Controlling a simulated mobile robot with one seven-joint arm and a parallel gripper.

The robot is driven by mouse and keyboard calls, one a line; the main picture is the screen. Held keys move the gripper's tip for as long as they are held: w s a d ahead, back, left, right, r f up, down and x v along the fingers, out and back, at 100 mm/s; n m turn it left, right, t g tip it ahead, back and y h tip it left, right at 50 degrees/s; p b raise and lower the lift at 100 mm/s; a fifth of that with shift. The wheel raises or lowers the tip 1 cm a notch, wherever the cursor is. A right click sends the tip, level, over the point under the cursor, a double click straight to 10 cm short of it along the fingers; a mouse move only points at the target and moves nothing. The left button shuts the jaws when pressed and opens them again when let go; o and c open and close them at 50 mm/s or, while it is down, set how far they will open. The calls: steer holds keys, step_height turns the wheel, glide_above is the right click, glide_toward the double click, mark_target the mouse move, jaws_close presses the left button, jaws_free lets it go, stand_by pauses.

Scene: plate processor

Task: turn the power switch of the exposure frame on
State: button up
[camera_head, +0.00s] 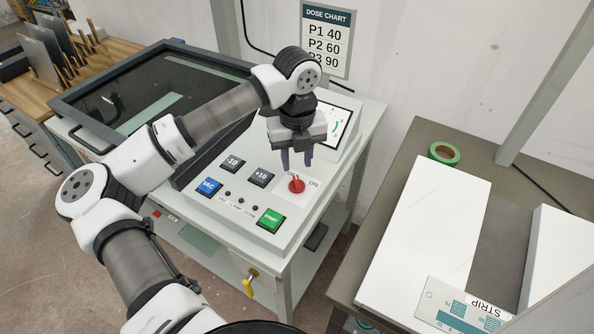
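The exposure frame (232,239) stands in the middle, with a control panel on its top at the right end. The power switch is a red rotary knob (296,185) on a pale label plate; "ON" is readable to its upper right, and the other word is partly hidden by my gripper. My gripper (296,164) points down just behind and above the knob. Its two dark fingers appear apart with a gap between them, and nothing shows in the gap. Whether a fingertip touches the knob cannot be told.
Beside the knob are a blue VAC button (208,187), -10 (232,162) and +10 (261,176) buttons, and a green START button (271,220). A bench with white boards (428,230) and green tape (444,153) is at right.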

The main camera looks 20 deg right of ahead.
mark_target(297, 180)
step_height(297, 180, down, 6)
steer(key=shift+r+p, duration=0.1)
steer(key=shift+p, duration=0.45)
steer(key=shift+c, duration=0.4)
jaws_close()
